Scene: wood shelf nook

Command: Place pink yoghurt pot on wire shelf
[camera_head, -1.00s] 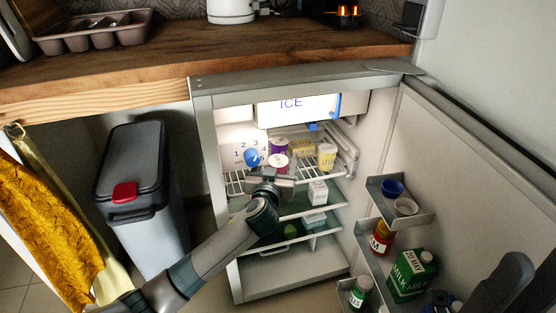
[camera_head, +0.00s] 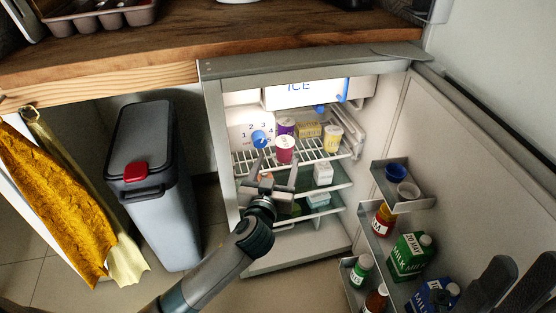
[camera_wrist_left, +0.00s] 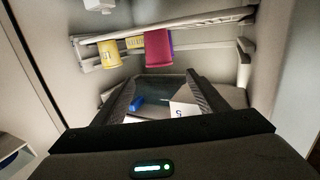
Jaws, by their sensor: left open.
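The pink yoghurt pot (camera_head: 284,151) with a pale lid stands upright near the front of the wire shelf (camera_head: 243,166) in the open fridge. It also shows in the left wrist view (camera_wrist_left: 157,49), where the scene appears upside down. My left gripper (camera_head: 275,171) is open and empty, in front of and a little below the pot. Its two fingers are spread and appear clear of the pot. The pot's underside is hard to see in the head view. My right gripper is not clearly seen.
A blue pot (camera_head: 260,138), a purple pot (camera_head: 286,126) and a yellow pot (camera_head: 332,138) share the wire shelf. A white carton (camera_head: 323,172) stands below. The open door (camera_head: 470,150) with loaded racks bounds the right; a bin (camera_head: 160,225) stands left.

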